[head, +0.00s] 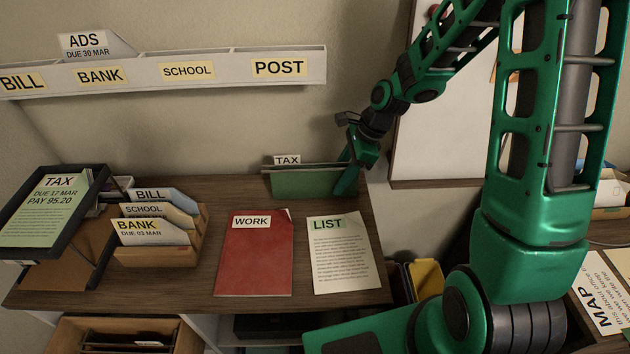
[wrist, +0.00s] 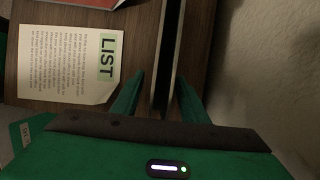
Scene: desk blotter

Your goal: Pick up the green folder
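The green folder (head: 303,183) stands upright at the back of the desk, with a TAX label (head: 287,160) showing above its top edge. My gripper (head: 346,182) is at the folder's right end, reaching down over it. In the wrist view the folder (wrist: 168,45) is seen edge-on as a dark narrow strip running between the two fingers of my gripper (wrist: 160,76). The fingers are spread, with a gap visible on the left side; on the right, the gap looks smaller. The lower part of the folder's right end is hidden by a finger in the head view.
A red WORK folder (head: 253,260) and a LIST sheet (head: 344,262) lie flat in front. A wooden card box (head: 160,250) and a tilted stand with a TAX sheet (head: 42,212) are at left. The wall is close behind; a white board (head: 440,120) stands at right.

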